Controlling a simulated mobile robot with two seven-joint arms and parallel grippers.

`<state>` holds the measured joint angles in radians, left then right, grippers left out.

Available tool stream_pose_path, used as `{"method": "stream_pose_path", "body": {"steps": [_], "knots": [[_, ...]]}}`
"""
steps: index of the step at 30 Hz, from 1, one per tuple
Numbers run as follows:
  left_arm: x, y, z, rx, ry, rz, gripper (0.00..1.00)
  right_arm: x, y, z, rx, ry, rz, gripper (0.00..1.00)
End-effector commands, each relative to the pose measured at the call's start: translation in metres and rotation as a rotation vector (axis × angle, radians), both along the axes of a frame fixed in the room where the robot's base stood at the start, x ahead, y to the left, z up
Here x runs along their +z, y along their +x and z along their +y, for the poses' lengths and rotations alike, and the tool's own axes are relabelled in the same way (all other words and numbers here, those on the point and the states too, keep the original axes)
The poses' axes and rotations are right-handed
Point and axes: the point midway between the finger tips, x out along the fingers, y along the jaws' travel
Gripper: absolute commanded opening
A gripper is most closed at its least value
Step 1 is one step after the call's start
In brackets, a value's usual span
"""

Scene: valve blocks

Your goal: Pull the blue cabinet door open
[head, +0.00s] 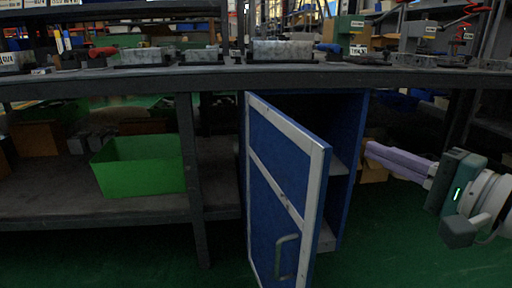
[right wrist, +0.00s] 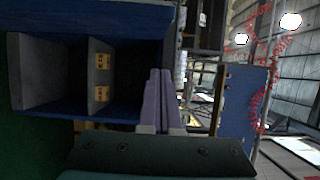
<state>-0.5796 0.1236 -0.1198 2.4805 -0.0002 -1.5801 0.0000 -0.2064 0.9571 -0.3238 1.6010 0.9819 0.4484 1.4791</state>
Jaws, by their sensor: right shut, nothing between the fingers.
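The blue cabinet door (head: 280,165), with a pale frame, stands ajar under the workbench and swings out toward me from its left edge. Its grey handle (head: 287,257) is low on the door's front face, near the free edge. The open cabinet (head: 347,165) shows a shelf inside; its interior (right wrist: 75,75) also shows in the right wrist view. My right gripper (head: 368,150) is to the right of the cabinet, apart from the door and handle. Its purple fingers (right wrist: 160,75) are shut and empty. My left gripper is not in view.
The dark workbench top (head: 215,80) spans above the cabinet and carries several metal valve blocks (head: 283,50). A green bin (head: 140,165) sits on the lower shelf at left. Green floor (head: 385,240) is clear right of the cabinet. A bench leg (head: 190,180) stands left of the door.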

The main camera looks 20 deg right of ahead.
Motion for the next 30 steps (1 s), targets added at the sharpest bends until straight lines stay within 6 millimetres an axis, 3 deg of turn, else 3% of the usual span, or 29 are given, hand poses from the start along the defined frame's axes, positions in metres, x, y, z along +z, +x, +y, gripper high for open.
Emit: {"method": "stream_pose_path", "body": {"steps": [1, 8, 10, 15, 30], "knots": [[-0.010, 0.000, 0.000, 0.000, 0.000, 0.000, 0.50, -0.003, 0.012, 0.002, -0.001, 0.001, -0.008, 0.00], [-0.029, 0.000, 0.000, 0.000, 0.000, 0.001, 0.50, -0.002, 0.053, 0.010, -0.001, -0.001, -0.007, 0.00], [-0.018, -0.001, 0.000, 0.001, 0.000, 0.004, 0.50, 0.002, 0.052, 0.024, 0.001, 0.007, -0.001, 0.00], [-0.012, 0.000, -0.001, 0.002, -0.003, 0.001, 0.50, 0.001, 0.052, 0.042, 0.000, 0.002, 0.000, 0.00], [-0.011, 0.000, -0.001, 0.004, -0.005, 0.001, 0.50, 0.000, 0.053, 0.050, 0.000, -0.003, -0.001, 0.00]]}}
